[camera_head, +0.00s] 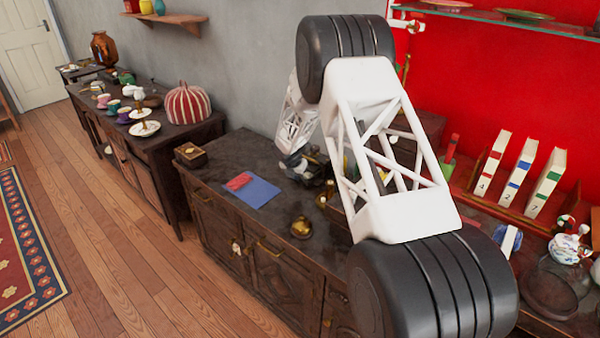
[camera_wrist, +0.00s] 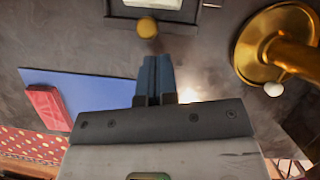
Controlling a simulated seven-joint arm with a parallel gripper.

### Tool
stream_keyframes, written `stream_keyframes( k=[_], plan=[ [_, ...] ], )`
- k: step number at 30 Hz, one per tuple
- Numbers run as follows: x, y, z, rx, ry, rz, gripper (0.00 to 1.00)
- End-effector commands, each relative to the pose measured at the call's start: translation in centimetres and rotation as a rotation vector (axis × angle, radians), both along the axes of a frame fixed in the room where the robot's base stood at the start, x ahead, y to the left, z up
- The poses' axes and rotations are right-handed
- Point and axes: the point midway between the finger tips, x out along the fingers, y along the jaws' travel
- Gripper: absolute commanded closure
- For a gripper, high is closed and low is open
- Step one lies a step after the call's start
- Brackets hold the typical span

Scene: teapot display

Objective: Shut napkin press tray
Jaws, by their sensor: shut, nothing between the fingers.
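In the wrist view, what looks like the napkin press tray (camera_wrist: 180,28) is at the top edge. It has a dark front wall, a round brass knob (camera_wrist: 147,27) and white material (camera_wrist: 153,3) showing behind the wall. The rest of the press is cut off by the frame, and how far the tray is out cannot be told. My gripper (camera_wrist: 156,78) is shut and empty, with its blue-grey fingertips together. The fingertips appear just below the knob in the picture, with a gap between. In the head view my arm hides much of the press area.
A brass stand (camera_wrist: 262,68) is right of my fingers in the wrist view. A blue sheet (camera_head: 257,192) with a red item (camera_head: 238,181) lies to the left on the dark cabinet top (camera_head: 222,180). A small brass object (camera_head: 301,227) stands near the front edge.

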Motion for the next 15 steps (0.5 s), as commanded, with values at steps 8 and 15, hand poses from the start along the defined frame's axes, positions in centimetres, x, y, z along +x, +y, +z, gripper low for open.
stream_keyframes(
  k=[8,15],
  plan=[
    [-1.1,0.9,5.0,0.001,-0.01,0.0,1.0],
    [-2.1,1.4,7.8,0.001,-0.009,0.0,1.0]
  ],
)
